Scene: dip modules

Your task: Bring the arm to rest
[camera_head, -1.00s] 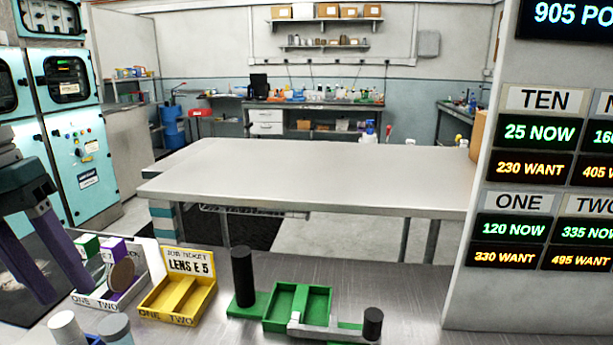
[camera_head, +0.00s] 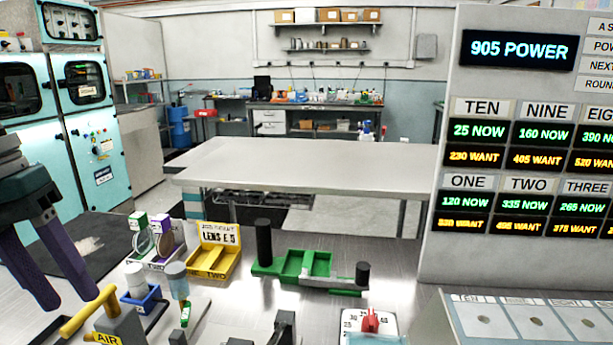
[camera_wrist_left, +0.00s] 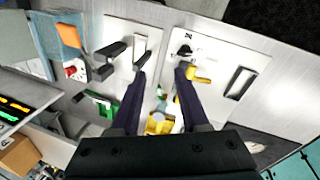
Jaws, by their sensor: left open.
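My left gripper (camera_head: 66,300) is at the left edge of the head view, with its two dark purple fingers apart and pointing down. Nothing is between them. It hangs over the left part of the metal bench, left of the small trays. In the left wrist view the same gripper (camera_wrist_left: 160,76) also has its fingers spread with a clear gap. Bench items show beyond the tips, apart from them as far as I can tell. My right gripper is not in either view.
A white tray (camera_head: 158,266) holds green and purple pieces. A display wall (camera_head: 445,170) stands right.

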